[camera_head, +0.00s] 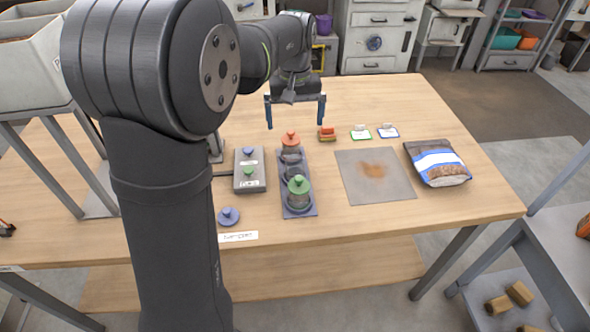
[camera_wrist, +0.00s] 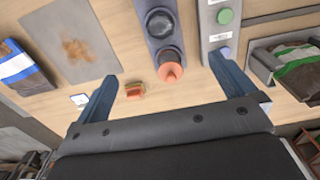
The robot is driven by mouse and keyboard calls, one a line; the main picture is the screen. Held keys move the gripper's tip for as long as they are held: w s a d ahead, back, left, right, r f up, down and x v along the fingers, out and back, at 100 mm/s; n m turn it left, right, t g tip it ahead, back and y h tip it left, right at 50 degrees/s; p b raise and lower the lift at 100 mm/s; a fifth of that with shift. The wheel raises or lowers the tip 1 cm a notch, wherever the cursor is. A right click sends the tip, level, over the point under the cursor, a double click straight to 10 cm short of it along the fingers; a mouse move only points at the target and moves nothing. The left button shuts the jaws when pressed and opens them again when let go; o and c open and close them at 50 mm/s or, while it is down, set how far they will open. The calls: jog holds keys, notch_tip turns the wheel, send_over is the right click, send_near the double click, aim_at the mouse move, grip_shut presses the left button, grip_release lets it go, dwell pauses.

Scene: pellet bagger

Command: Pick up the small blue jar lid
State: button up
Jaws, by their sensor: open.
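The small blue jar lid (camera_head: 228,216) lies on the wooden table near its front edge, just left of a white label strip in the head view. It has a round knob on top and nothing covers it. It does not show in the wrist view. My gripper (camera_head: 296,112) hangs over the back part of the table, well behind and to the right of the lid. Its blue fingers are spread apart, and the wrist view shows empty space between them (camera_wrist: 165,90).
A tray (camera_head: 309,206) holds jars with orange and green lids. A control box (camera_head: 249,184) with blue and green buttons stands between the tray and my arm. A grey mat (camera_head: 350,188) with brown pellets, a bag (camera_head: 437,163) and small cards lie to the right.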

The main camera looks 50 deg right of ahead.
jog(key=shift+r, duration=0.65)
jog(key=shift+c, duration=0.2)
jog(key=c, duration=0.5)
jog(key=shift+o, duration=0.2)
jog(key=w+a+f+n+h, duration=0.2)
jog(key=a+n, duration=0.7)
jog(key=a, duration=0.1)
jog(key=w+a+f+n+h, duration=0.1)
jog(key=w+a+n, duration=0.1)
jog(key=a+n, duration=0.7)
jog(key=w+a+f+n+h, duration=0.2)
jog(key=a+n, duration=0.7)
jog(key=a, duration=0.1)
jog(key=x, duration=1.7)
jog(key=shift+s, duration=0.3)
